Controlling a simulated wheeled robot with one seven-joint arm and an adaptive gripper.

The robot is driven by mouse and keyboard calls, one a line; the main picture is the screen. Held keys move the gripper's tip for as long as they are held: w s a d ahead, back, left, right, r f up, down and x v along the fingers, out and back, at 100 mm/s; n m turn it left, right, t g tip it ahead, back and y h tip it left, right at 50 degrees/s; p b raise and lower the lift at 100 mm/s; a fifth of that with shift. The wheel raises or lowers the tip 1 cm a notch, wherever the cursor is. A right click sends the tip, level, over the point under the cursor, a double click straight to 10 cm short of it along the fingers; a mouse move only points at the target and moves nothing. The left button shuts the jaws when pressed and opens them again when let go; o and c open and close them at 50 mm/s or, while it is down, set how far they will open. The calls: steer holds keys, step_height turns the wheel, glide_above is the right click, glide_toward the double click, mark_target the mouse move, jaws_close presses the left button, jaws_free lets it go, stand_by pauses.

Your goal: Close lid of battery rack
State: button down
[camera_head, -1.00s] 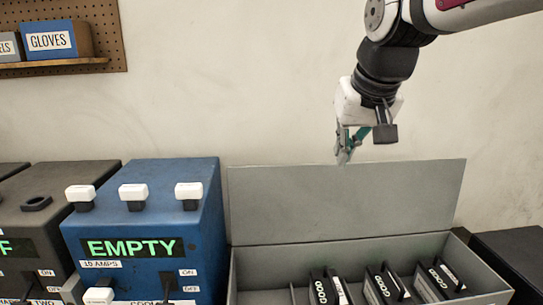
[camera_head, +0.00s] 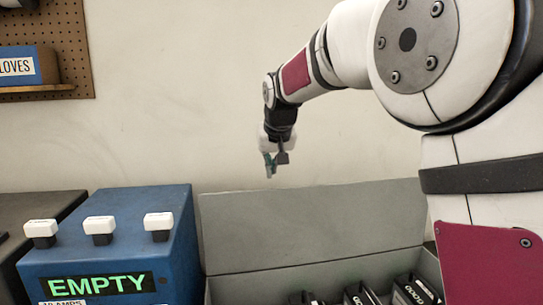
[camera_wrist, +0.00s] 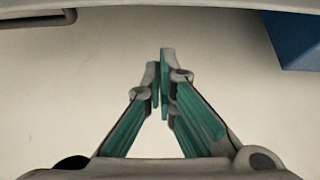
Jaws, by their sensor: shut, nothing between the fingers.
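The battery rack (camera_head: 243,285) is a grey box low in the head view. Its lid (camera_head: 310,229) stands open, tilted up along the back near the wall. Several dark batteries (camera_head: 362,296) sit inside; the front of the rack is cut off by the picture edge. My gripper (camera_head: 270,174) is above the lid's top edge, left of its middle, and appears apart from it. The gripper's teal fingers also show in the wrist view (camera_wrist: 163,85), with the tips together and nothing between them. The lid cannot be made out in the wrist view.
A blue box labelled EMPTY (camera_head: 105,255) with white-capped knobs stands left of the rack. A dark box (camera_head: 40,212) is farther left. A pegboard shelf with a GLOVES box (camera_head: 20,66) hangs at upper left. My arm covers the right side of the view.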

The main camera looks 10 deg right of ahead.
steer(key=shift+s+f+p, duration=0.85)
steer(key=shift+s+f, duration=0.2)
steer(key=shift+s, duration=0.15)
